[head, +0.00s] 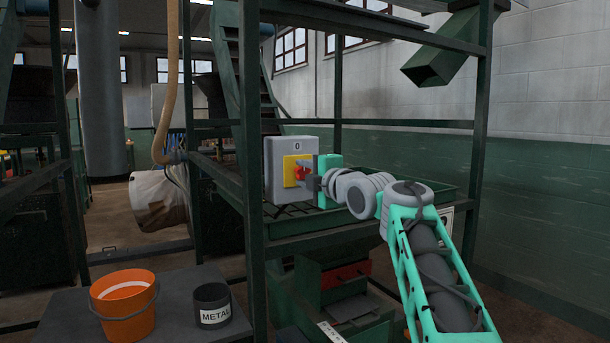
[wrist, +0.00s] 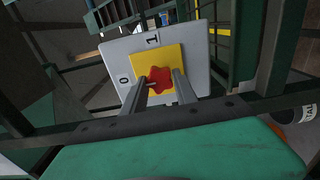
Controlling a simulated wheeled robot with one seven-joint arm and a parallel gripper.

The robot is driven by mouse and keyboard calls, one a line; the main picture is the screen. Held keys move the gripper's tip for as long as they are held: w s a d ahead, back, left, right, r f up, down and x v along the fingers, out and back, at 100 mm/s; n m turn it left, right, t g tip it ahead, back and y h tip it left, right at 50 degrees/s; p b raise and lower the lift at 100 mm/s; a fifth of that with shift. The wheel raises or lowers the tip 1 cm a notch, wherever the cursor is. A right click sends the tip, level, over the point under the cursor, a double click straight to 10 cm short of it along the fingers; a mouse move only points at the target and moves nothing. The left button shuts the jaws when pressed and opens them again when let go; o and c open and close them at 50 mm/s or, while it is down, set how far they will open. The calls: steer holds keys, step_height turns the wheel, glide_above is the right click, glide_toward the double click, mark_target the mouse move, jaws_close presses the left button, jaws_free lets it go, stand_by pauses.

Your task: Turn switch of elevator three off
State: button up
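The switch is a grey box (head: 270,172) with a yellow plate (head: 289,172) and a red knob (head: 301,173), mounted on the green frame. The box also shows in the wrist view (wrist: 112,62), with "0" at its left and "1" at its top. The red knob there (wrist: 160,84) sits in the middle of the yellow plate (wrist: 147,62). My gripper (head: 312,181) is right at the knob. In the wrist view its two fingers (wrist: 160,80) are apart, one on each side of the knob. I cannot tell whether they touch it, and no elevator number is readable.
Green frame posts (head: 254,220) stand close around the box. An orange bucket (head: 125,318) and a dark "METAL" pot (head: 211,300) stand on a dark table at lower left. A green chute (head: 440,62) hangs at upper right.

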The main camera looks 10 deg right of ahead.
steer(key=o, duration=0.5)
steer(key=v, duration=0.7)
steer(key=shift+s+d+b, duration=0.1)
steer(key=shift+s+b, duration=0.2)
steer(key=shift+s, duration=0.05)
steer(key=shift+r, duration=0.1)
